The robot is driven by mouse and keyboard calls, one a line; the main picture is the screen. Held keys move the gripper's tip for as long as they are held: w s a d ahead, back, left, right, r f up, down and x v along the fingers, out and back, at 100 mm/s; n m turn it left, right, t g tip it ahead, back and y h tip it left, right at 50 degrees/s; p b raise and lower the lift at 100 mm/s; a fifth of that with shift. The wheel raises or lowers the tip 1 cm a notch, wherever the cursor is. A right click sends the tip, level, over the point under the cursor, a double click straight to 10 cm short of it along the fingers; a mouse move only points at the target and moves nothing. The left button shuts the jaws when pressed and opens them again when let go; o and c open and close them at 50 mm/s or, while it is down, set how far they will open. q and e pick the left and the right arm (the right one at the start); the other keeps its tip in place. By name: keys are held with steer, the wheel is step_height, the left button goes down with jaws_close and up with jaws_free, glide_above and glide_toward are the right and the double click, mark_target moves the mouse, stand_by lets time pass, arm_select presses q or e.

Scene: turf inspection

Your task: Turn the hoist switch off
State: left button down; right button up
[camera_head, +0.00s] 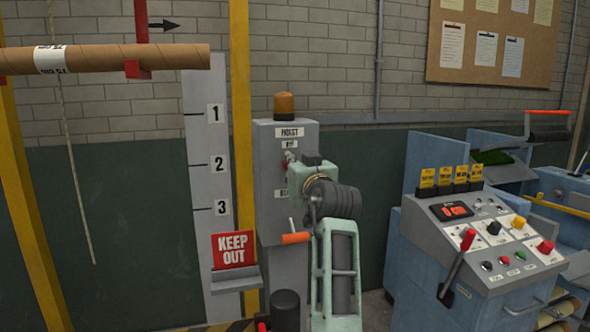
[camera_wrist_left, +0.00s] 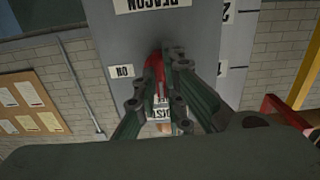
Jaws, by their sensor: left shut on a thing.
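The hoist switch is on a grey cabinet (camera_head: 275,220) under a HOIST label (camera_head: 289,132). A small OFF label sits just above the switch. Its red handle (camera_wrist_left: 154,73) shows between the fingers in the left wrist view, where the picture is upside down. My left gripper (camera_wrist_left: 162,80) is shut on the red handle, a finger on either side. In the head view my left arm comes up from below and its wrist hides much of the switch. The handle's exact position is hard to tell. My right gripper is not in view.
An amber beacon (camera_head: 284,105) tops the cabinet. A red KEEP OUT sign (camera_head: 234,249) and a yellow post (camera_head: 240,130) stand to its left. A cardboard tube (camera_head: 130,59) hangs upper left. A control console (camera_head: 480,250) with a red lever stands right.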

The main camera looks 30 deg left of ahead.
arm_select(q)
steer(key=c, duration=1.8)
jaws_free()
steer(key=shift+f, duration=0.1)
steer(key=shift+c, duration=0.2)
step_height(320, 180, up, 10)
steer(key=shift+r, duration=0.1)
